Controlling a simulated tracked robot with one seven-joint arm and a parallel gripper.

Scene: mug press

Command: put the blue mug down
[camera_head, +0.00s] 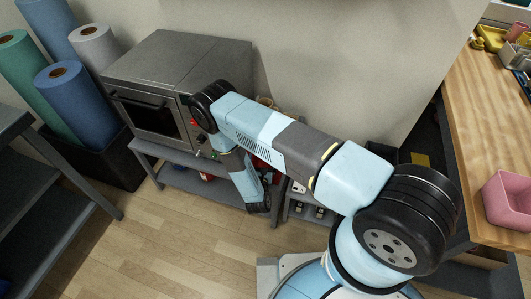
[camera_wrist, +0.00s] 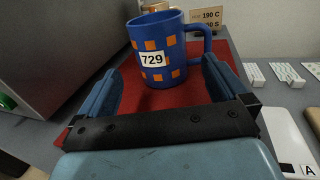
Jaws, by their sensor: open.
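The blue mug (camera_wrist: 162,50), with orange squares and a white "729" label, stands upright on a red mat (camera_wrist: 190,98) in the wrist view. Its handle points right. My gripper (camera_wrist: 161,72) is open, with one blue finger to the left of the mug and one to the right. The mug is at the far end of the space between the fingers, and I see a gap on the left side. In the head view my arm hides the mug and the fingers.
A grey oven (camera_head: 165,85) stands left of the mat on the grey bench. A sign reading "190 C" (camera_wrist: 208,18) is behind the mug. Small white labelled blocks (camera_wrist: 287,73) and a white device (camera_wrist: 288,135) lie to the right. A wooden counter (camera_head: 480,120) is at far right.

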